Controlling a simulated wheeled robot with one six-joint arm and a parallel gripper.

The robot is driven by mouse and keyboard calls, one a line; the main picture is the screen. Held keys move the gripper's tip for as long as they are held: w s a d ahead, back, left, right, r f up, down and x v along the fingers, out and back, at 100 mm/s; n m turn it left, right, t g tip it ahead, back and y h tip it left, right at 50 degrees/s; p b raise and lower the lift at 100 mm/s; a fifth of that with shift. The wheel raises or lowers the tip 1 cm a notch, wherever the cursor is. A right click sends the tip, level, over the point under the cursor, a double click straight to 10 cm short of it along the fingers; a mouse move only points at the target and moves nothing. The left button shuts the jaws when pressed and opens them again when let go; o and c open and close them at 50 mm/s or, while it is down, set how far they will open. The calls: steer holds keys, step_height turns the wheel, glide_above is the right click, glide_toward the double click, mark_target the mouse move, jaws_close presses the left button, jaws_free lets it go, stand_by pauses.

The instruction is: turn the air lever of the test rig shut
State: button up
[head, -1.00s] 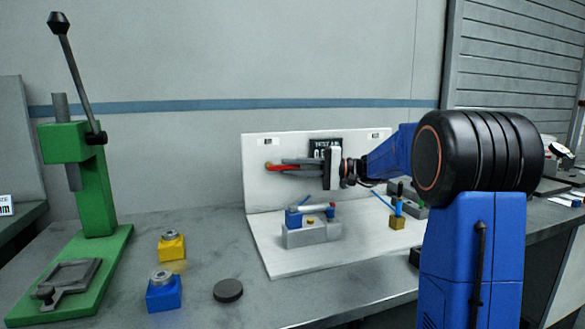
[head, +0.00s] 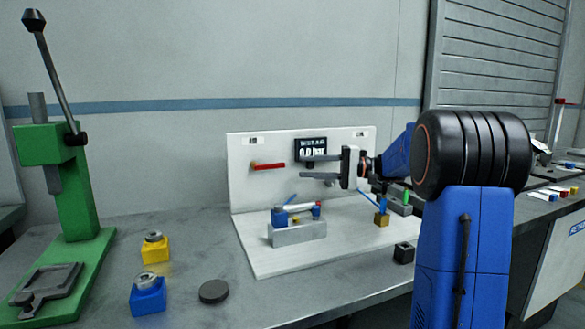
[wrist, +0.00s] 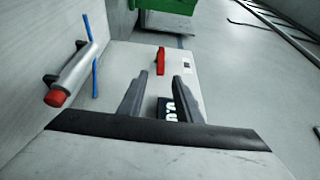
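The red air lever (head: 268,166) lies horizontal on the upright white panel (head: 245,190) of the test rig, its pivot at the left end. My gripper (head: 303,167) is open and empty to the right of the lever, fingers pointing at it, with a gap between. In the wrist view the lever (wrist: 160,62) lies beyond and between the open fingertips (wrist: 160,80). The dark display (head: 312,143) reads about 0.0 bar and is partly hidden by my gripper; in the wrist view it (wrist: 167,108) shows between the fingers.
A clamp fixture (head: 297,232) with a grey cylinder stands on the rig base below my gripper. Blue rods and a small brass block (head: 382,219) are at its right. A green press (head: 75,200), a yellow block (head: 155,250) and a blue block (head: 148,297) stand at left.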

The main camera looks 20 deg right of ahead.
steer(key=v, duration=0.7)
steer(key=shift+d, duration=0.2)
steer(key=shift+s, duration=0.1)
